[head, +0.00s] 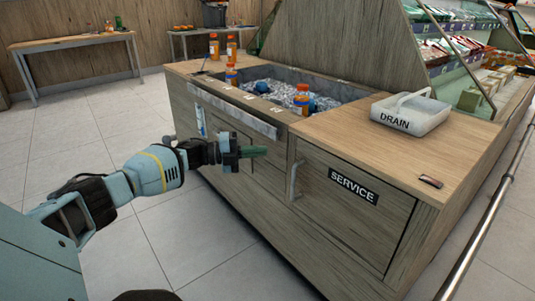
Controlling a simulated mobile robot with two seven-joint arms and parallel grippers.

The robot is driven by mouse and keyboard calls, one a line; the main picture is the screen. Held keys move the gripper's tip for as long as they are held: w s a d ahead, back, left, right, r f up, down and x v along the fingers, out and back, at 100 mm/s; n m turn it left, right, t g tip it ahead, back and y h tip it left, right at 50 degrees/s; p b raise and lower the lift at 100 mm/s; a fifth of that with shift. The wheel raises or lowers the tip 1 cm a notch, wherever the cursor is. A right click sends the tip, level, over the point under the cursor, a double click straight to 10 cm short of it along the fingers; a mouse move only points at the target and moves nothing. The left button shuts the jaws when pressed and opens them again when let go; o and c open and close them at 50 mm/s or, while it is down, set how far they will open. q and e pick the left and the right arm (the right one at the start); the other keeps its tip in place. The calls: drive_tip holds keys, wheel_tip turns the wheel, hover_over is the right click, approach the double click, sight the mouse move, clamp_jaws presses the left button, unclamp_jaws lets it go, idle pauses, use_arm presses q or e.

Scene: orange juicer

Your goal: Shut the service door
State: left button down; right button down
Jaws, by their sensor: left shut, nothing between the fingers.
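The service door (335,222) is the wooden panel with a black "SERVICE" label (353,187) on the front of the counter. Its upright metal handle (296,180) is at the door's left edge. The door looks flush or nearly flush with the counter front; a thin dark line runs along its right edge, and I cannot tell if a small gap remains. My left gripper (258,152) is shut and empty, in front of the counter to the left of the handle, apart from it. My right gripper is out of view.
The counter top holds a white "DRAIN" container (410,113), a small dark item (430,181) and an ice well (265,90) with orange-capped bottles. A metal rail (490,218) runs along the right. Floor (170,240) in front of the counter is clear. A table (72,41) stands back left.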

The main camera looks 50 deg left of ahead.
use_arm(q)
drive_tip(key=shift+s+a+b, duration=0.2)
drive_tip(key=shift+a+b, duration=0.05)
drive_tip(key=shift+a, duration=0.7)
drive_tip(key=shift+s+a+b, duration=0.15)
drive_tip(key=shift+a+b, duration=0.1)
drive_tip(key=shift+a, duration=0.65)
drive_tip(key=shift+s+a+b, duration=0.2)
drive_tip(key=shift+a+b, duration=0.05)
drive_tip(key=shift+a, duration=0.7)
